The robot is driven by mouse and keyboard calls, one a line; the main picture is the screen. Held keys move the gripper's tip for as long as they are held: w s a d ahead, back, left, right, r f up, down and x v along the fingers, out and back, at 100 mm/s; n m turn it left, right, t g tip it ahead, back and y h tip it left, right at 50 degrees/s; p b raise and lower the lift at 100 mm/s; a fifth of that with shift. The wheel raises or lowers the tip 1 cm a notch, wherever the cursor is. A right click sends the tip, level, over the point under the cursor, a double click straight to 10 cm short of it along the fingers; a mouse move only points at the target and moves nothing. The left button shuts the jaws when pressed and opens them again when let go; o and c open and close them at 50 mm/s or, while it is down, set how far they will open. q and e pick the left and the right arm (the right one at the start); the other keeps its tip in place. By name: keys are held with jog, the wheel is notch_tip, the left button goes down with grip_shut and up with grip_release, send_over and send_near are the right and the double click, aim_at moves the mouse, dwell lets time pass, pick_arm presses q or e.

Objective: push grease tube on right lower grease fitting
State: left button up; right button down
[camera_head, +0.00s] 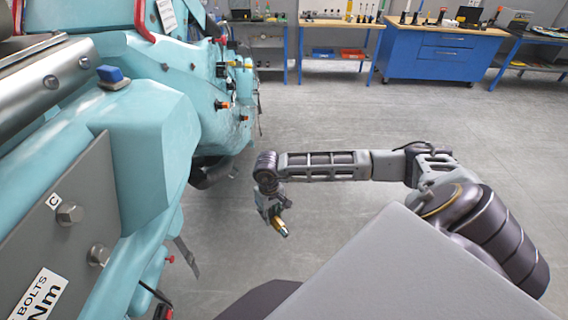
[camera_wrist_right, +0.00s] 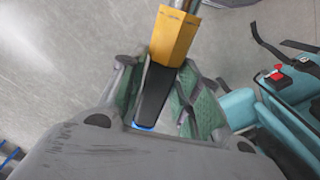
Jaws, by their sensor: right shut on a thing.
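My right gripper (camera_head: 270,204) hangs over the open floor to the right of the turquoise coaster car (camera_head: 150,150). It is shut on the grease tube (camera_head: 280,227), whose yellow and metal end points down and to the right, clear of the car. In the right wrist view the tube's yellow part (camera_wrist_right: 172,38) sticks out past the green-padded fingers of the gripper (camera_wrist_right: 165,95), with a dark part between them. I cannot tell which part of the car is the right lower grease fitting. My left gripper is not in view.
A small red-headed part (camera_head: 170,259) and a hanging strap (camera_head: 187,257) are low on the car's side. Several orange-tipped parts (camera_head: 222,104) stick out farther along. A blue workbench (camera_head: 437,60) stands at the back. Grey floor (camera_head: 340,110) between is clear.

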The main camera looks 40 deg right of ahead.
jog(key=w+a+r+n, duration=0.1)
jog(key=w+a+r, duration=0.5)
jog(key=a, duration=0.1)
jog(key=shift+a, duration=0.4)
